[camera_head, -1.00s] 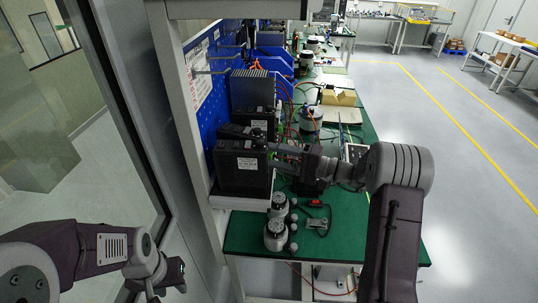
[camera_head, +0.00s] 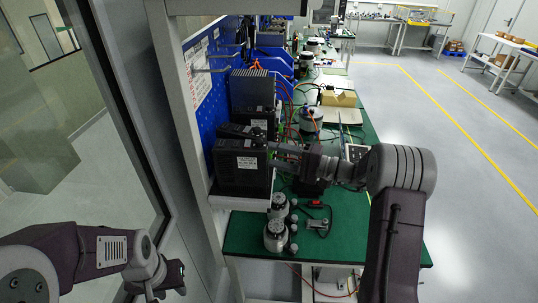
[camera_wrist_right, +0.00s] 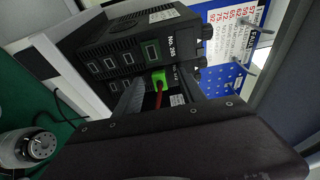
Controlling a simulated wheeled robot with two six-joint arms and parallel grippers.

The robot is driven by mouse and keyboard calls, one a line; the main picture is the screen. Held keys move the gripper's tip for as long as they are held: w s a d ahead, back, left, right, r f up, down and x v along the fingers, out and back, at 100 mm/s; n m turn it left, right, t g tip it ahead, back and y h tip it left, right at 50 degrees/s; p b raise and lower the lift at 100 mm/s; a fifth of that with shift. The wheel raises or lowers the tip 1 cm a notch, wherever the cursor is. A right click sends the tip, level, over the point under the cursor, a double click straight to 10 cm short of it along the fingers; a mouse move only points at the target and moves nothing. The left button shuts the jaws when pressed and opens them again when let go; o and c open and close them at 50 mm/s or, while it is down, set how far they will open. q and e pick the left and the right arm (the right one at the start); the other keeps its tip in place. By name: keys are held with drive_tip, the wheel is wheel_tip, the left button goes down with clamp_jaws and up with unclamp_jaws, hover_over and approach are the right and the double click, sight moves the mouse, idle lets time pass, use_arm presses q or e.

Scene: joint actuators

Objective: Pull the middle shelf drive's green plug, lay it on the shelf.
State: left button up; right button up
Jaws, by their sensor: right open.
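Several black drives stand on a white shelf (camera_head: 240,203) by the blue pegboard. The nearest drive (camera_head: 240,178) has a white label, and another drive (camera_head: 252,92) stands behind it. In the right wrist view, a green plug (camera_wrist_right: 158,77) with a red wire sits in the face of a black drive. My right gripper (camera_wrist_right: 160,95) is open at the drive's face, its fingers on either side of the plug; I cannot tell whether they touch it. My left gripper (camera_head: 166,288) is open and empty at the lower left, away from the shelf.
Below the shelf, a green bench (camera_head: 340,240) holds two silver motors (camera_head: 276,235), a red-handled item (camera_head: 316,205) and loose cables. A cardboard box (camera_head: 340,98) lies farther back. A glass partition (camera_head: 60,100) stands at the left. Free floor lies to the right.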

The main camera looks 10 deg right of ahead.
idle(0.3)
clamp_jaws()
drive_tip(key=shift+d, duration=0.1)
idle(1.4)
drive_tip(key=shift+b+v, duration=0.85)
drive_tip(key=shift+v, duration=2.05)
